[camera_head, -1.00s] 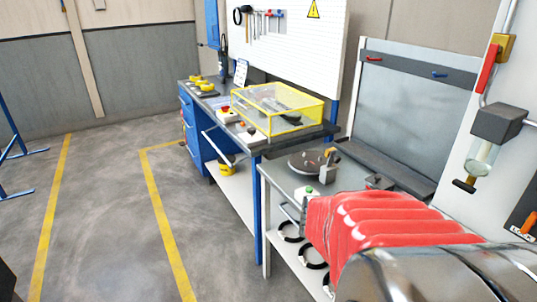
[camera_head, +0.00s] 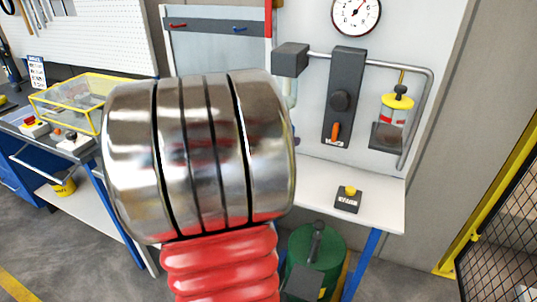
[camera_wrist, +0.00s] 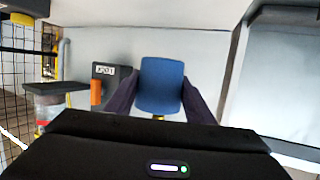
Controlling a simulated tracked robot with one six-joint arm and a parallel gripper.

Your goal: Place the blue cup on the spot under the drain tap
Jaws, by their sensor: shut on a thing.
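The blue cup (camera_wrist: 161,90) is between the two dark fingers of my gripper (camera_wrist: 162,77) in the wrist view, which looks turned upside down. The gripper is shut on the cup's sides. In the head view my own shiny arm link and red sleeve hide the gripper and cup. The wall panel's pipework (camera_head: 291,60) shows just right of my arm, with part of a clear tube below it. The drain tap and the spot under it are hidden behind my arm.
A white bench (camera_head: 375,205) carries a small black box with a yellow button (camera_head: 348,198). A dark panel with an orange handle (camera_head: 335,131) and a red-and-yellow glass vessel (camera_head: 395,112) are on the wall. A green drum (camera_head: 318,250) stands below. A mesh fence (camera_head: 500,210) is at right.

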